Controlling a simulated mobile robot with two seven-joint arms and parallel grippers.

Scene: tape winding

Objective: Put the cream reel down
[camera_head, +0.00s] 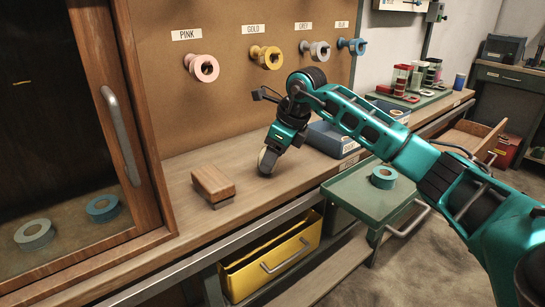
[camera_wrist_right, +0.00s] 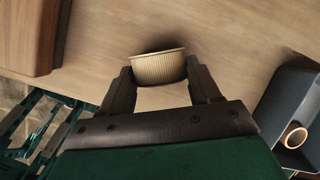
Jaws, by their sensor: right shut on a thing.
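The cream reel (camera_wrist_right: 158,67) sits between the two fingers of my right gripper (camera_wrist_right: 160,84) in the right wrist view. The fingers are shut on its sides. In the head view the reel (camera_head: 266,160) shows at the tip of my right gripper (camera_head: 271,152), low over the wooden bench (camera_head: 240,198), to the right of a wooden block. A dark shadow lies beside the reel on the wood; I cannot tell whether it touches the bench. My left gripper is not in view.
The wooden block (camera_head: 213,185) stands left of the reel. A blue-grey bin (camera_head: 325,139) is to the right. Pink (camera_head: 202,68), gold (camera_head: 266,57), grey (camera_head: 315,50) and blue (camera_head: 352,46) spools hang on the back board. A green tray (camera_head: 350,193) holds a teal reel (camera_head: 384,178).

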